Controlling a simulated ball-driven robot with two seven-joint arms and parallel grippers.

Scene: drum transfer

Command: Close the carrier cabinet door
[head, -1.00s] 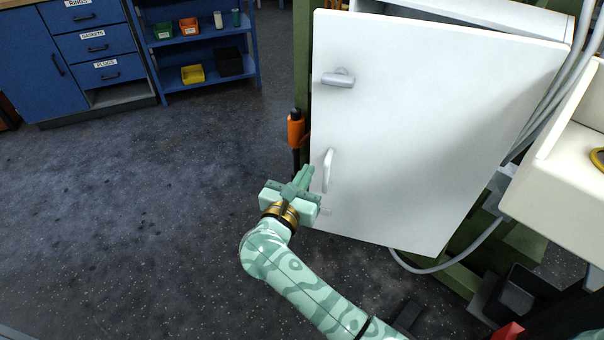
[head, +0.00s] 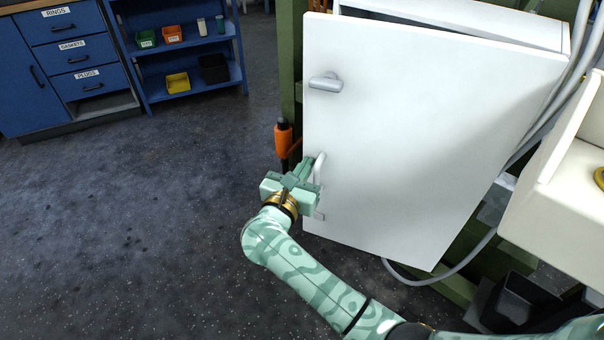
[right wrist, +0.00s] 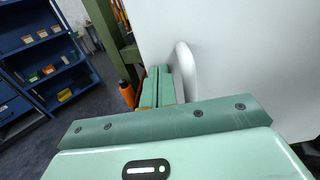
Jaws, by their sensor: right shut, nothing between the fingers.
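The carrier cabinet door (head: 420,140) is a white panel standing slightly ajar, with the cabinet's white top (head: 460,18) showing behind its upper edge. A grey latch knob (head: 325,82) sits high on its left side. A white bar handle (head: 321,166) sits lower down and also shows in the right wrist view (right wrist: 186,75). My right gripper (head: 301,165) is shut and empty, its fingers just left of the bar handle at the door's left edge. In the right wrist view the closed fingers (right wrist: 158,88) lie beside the handle; I cannot tell whether they touch. My left gripper is not in view.
An orange-and-black tool (head: 283,138) hangs on the green post (head: 290,60) left of the door. A cream tray (head: 560,200) and grey hoses stand at the right. Blue drawers (head: 75,60) and a blue shelf (head: 190,90) are far left. Floor between is clear.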

